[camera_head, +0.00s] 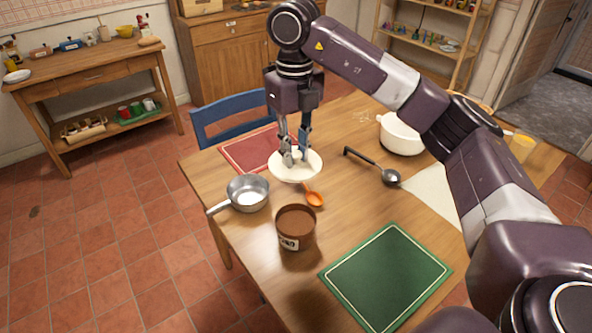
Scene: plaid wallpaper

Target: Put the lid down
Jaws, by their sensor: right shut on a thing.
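A round cream lid (295,171) hangs under my right gripper (294,156) over the wooden table. My right gripper is shut on the lid at its top middle, and its fingers hide the grip point. The lid is roughly level and covers part of an orange spoon (315,198). A white pot (400,135) stands open at the back right of the table, partly behind my right arm. A brown canister (296,228) with a label stands in front of the lid. My left gripper is out of view.
A steel saucepan (248,194) stands left of the lid, near the table's left edge. A red placemat (250,152) lies behind it, a green placemat (386,278) at the front right. A black ladle (388,176) lies right of the lid. Bare wood (350,210) shows in the middle.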

